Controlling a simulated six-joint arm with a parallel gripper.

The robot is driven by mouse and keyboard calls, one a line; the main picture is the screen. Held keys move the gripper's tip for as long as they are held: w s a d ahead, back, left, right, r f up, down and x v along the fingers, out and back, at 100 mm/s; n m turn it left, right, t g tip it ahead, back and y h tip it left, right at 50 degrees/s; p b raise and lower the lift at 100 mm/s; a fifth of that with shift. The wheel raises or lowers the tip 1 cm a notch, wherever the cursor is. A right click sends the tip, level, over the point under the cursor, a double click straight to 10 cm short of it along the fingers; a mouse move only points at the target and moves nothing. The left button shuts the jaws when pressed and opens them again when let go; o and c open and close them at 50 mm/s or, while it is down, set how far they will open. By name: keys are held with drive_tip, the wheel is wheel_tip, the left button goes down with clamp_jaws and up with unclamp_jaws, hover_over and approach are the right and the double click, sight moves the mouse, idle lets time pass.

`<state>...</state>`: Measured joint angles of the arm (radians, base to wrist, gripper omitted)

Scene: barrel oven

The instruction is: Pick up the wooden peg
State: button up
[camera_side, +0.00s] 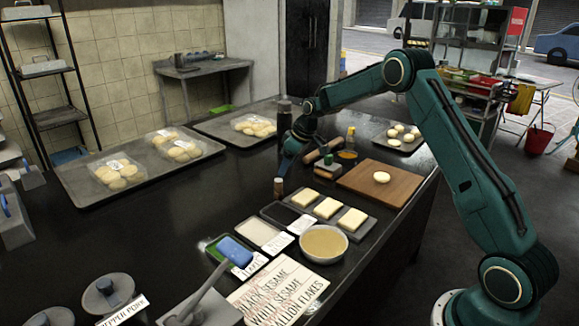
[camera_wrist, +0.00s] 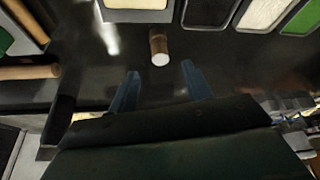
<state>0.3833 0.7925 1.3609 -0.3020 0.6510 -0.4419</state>
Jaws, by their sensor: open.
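The wooden peg (camera_wrist: 158,43) is a short brown cylinder with a pale end, seen between and just beyond my fingertips in the wrist view. In the side view the peg (camera_side: 278,188) stands on the black counter, left of the tray of square dough pieces. My gripper (camera_wrist: 158,75) is open, its two blue fingers apart with nothing between them. In the side view my gripper (camera_side: 284,166) is above the peg, pointing down, with the fingertips small and hard to make out.
A dark tray (camera_side: 367,228) with square dough pieces lies right of the peg. Small topping trays (camera_side: 255,226) and a metal bowl (camera_side: 324,244) are in front. A wooden board (camera_side: 350,183), rolling pin (camera_side: 322,150) and oil bottle (camera_side: 350,139) lie to the right. Counter left of the peg is clear.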

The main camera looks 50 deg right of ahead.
sight(279, 180)
drive_tip(key=shift+x, duration=1.55)
drive_tip(key=shift+w, duration=0.1)
drive_tip(key=shift+x, duration=2.55)
drive_tip(key=c, duration=1)
drive_tip(key=shift+w+r, duration=0.1)
drive_tip(key=shift+r, duration=0.1)
wheel_tip(279, 180, up, 20)
drive_tip(key=shift+f, duration=0.15)
